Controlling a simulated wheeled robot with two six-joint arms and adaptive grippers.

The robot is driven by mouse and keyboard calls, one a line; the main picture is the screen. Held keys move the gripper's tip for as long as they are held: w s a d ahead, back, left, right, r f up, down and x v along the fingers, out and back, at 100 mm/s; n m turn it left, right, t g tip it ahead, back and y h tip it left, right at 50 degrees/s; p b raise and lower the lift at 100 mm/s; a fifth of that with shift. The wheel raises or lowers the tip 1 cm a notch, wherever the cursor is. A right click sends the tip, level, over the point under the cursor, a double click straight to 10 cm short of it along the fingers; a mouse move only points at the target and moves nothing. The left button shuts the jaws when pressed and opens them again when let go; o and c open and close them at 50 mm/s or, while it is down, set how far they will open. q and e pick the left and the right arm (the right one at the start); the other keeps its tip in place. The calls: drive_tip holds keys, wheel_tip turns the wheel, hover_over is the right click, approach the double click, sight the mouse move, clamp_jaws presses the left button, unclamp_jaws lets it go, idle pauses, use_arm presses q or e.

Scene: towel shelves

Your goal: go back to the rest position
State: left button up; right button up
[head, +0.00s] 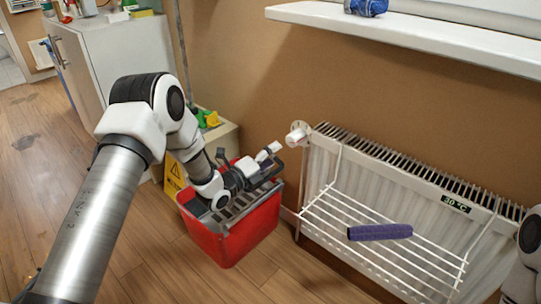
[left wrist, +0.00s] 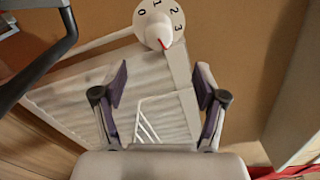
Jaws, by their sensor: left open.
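My left gripper (head: 270,158) is open and empty. In the head view it hangs above the red bucket (head: 228,243), just left of the white radiator knob (head: 298,134). The left wrist view shows the two fingers of this gripper (left wrist: 160,84) spread apart with nothing between them. In that view the knob (left wrist: 158,24), with numbers and a red mark, lies beyond the fingertips and looks apart from them. A piece of my right arm shows at the right edge of the head view; its gripper is out of view.
The white radiator (head: 400,190) has a display reading 30 °C. A purple rolled towel (head: 380,232) lies on its wire rack (head: 335,225). A yellow warning sign (head: 173,175) stands behind the bucket. A white shelf (head: 430,35) is above.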

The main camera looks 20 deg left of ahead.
use_arm(q)
drive_tip(key=s+d+f+n+g+y, duration=0.25)
drive_tip(key=s+f+n+g, duration=0.2)
drive_tip(key=s+f, duration=0.7)
drive_tip(key=s+d+f+n+g+y, duration=0.1)
drive_tip(key=s+d+f+n+g, duration=0.3)
drive_tip(key=s+f, duration=0.75)
drive_tip(key=s+a+f+n+g+y, duration=0.15)
drive_tip(key=s+n+g, duration=0.25)
drive_tip(key=s+n, duration=0.6)
drive_tip(key=s+a+f+n+g+y, duration=0.1)
drive_tip(key=s+a+f+n+g, duration=0.3)
drive_tip(key=s+n, duration=0.6)
wheel_tip(320, 180, up, 34)
drive_tip(key=s+d+m+p, duration=0.1)
drive_tip(key=m+p, duration=0.1)
drive_tip(key=p, duration=2.9)
drive_tip(key=shift+s+f+p, duration=0.15)
drive_tip(key=shift+s+p, duration=0.05)
drive_tip(key=shift+p, duration=0.1)
